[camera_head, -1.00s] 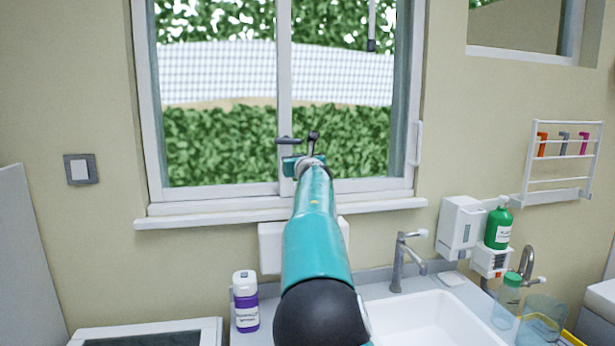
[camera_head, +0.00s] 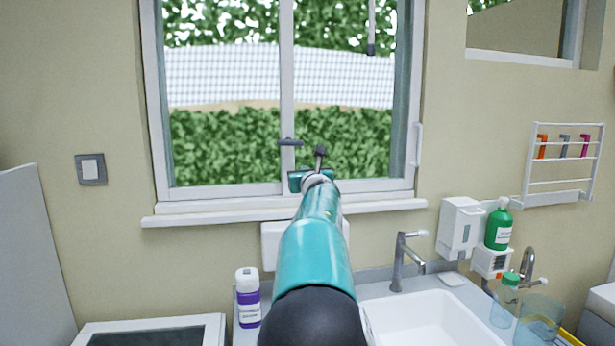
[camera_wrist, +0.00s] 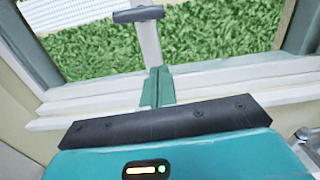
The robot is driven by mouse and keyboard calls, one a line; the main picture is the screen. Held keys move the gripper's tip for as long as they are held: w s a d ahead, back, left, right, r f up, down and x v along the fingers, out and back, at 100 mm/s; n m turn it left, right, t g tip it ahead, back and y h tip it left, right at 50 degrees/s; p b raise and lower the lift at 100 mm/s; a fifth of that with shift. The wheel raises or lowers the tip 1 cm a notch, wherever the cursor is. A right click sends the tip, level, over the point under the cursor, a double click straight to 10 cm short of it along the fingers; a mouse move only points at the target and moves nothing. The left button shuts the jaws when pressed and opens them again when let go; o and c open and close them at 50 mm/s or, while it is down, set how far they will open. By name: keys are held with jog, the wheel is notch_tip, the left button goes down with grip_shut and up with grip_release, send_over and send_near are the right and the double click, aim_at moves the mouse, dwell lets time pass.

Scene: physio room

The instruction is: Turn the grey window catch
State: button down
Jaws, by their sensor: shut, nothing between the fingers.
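The grey window catch (camera_head: 290,142) is on the white middle upright of the window, with its handle lying level across the upright. It also shows at the top of the wrist view (camera_wrist: 138,14). My gripper (camera_head: 320,155) is in front of the window, a little below and to the right of the catch in the head view. In the wrist view its teal fingers (camera_wrist: 158,86) are together and empty, pointing at the upright below the catch. A gap shows between the fingers and the catch.
The white window sill (camera_head: 200,218) runs below the window. Under it are a tap (camera_head: 400,262), a sink (camera_head: 425,318) and a purple-labelled bottle (camera_head: 247,298). A green bottle (camera_head: 498,226) and a wall rack (camera_head: 560,165) are at the right.

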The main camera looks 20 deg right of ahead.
jog(key=shift+v, duration=1.5)
jog(key=shift+d, duration=0.1)
jog(key=shift+f, duration=0.1)
jog(key=s+d+f+m+g+h, duration=0.15)
jog(key=s+f+m+g, duration=0.5)
jog(key=s+m, duration=1)
jog(key=s+a+f+m+g+y, duration=0.1)
jog(key=s+a+f+m+g, duration=0.1)
jog(key=s+a+f+m, duration=0.4)
jog(key=s+a+f+m+g+y, duration=0.2)
jog(key=s+a+f+m, duration=0.4)
jog(key=s, duration=0.8)
jog(key=s+a+f+m+g+y, duration=0.2)
jog(key=s+a+f+m, duration=0.4)
jog(key=s+a, duration=0.2)
jog(key=shift+s, duration=1.05)
